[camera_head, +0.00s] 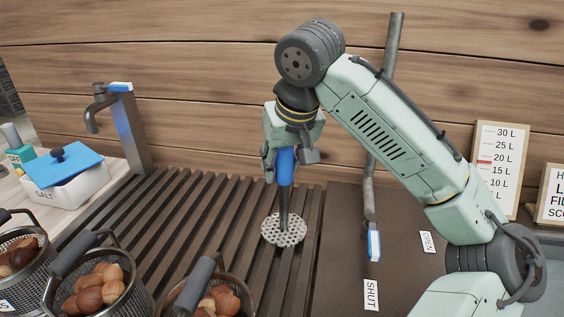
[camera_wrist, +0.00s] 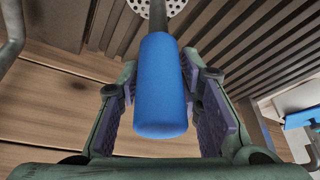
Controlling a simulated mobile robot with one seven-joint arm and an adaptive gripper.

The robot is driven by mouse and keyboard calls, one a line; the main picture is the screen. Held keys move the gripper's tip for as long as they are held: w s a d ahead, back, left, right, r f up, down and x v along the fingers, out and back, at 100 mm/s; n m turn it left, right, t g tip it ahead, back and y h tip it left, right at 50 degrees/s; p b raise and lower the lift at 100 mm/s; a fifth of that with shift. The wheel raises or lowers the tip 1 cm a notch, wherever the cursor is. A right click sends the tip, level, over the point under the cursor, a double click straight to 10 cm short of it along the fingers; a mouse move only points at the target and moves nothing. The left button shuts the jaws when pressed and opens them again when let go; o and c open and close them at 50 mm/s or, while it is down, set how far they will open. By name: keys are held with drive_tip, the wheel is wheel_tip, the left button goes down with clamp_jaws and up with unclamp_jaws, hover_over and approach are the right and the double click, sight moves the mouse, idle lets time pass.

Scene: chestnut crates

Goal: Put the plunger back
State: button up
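The plunger has a blue handle (camera_head: 286,166), a dark shaft and a round perforated disc (camera_head: 284,230). It hangs upright, disc down, over the dark slatted rack. I cannot tell whether the disc touches the slats. My gripper (camera_head: 283,150) points down with its fingers on both sides of the handle and appears shut on it. In the wrist view the blue handle (camera_wrist: 160,85) lies between the two finger pads, and part of the disc (camera_wrist: 172,6) shows at the top edge.
Several wire baskets of chestnuts (camera_head: 100,290) stand at front left. A tap (camera_head: 125,130) and a salt box (camera_head: 75,188) with a blue lid are at left. A pipe with a blue-ended lever (camera_head: 374,242) stands right of the plunger, near SHUT and OPEN labels. A litre scale board (camera_head: 500,165) is at right.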

drive_tip(key=shift+o, duration=1.2)
drive_tip(key=shift+r, duration=0.25)
drive_tip(key=v, duration=1.2)
drive_tip(key=shift+f, duration=0.1)
